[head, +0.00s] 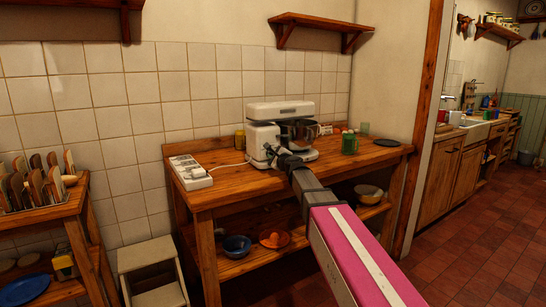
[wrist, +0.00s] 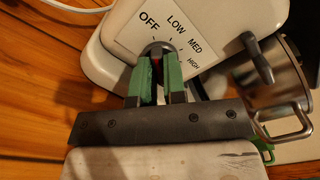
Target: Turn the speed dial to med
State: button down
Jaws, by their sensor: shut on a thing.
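The white stand mixer (head: 264,138) sits on the wooden counter (head: 215,195) in the head view. In the wrist view its side panel (wrist: 130,40) is marked OFF, LOW, MED and HIGH in an arc. The speed dial (wrist: 157,47) is at the centre of these marks, mostly hidden behind my gripper's fingers. My gripper (wrist: 159,65), with green pads, is shut on the dial. Which mark the dial points to cannot be told. In the head view my gripper (head: 270,153) is at the mixer's front and its fingertips are hard to make out.
A black lever (wrist: 257,58) sticks out right of the marks, beside the metal bowl (wrist: 280,85) with its handle. A white power strip (head: 190,172) lies left on the counter.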

jog(key=m, duration=0.7)
jog(key=shift+m, duration=0.3)
jog(key=m, duration=0.3)
jog(key=shift+m, duration=2.1)
jog(key=c, duration=1.2)
grip_release()
jog(key=shift+s, duration=0.1)
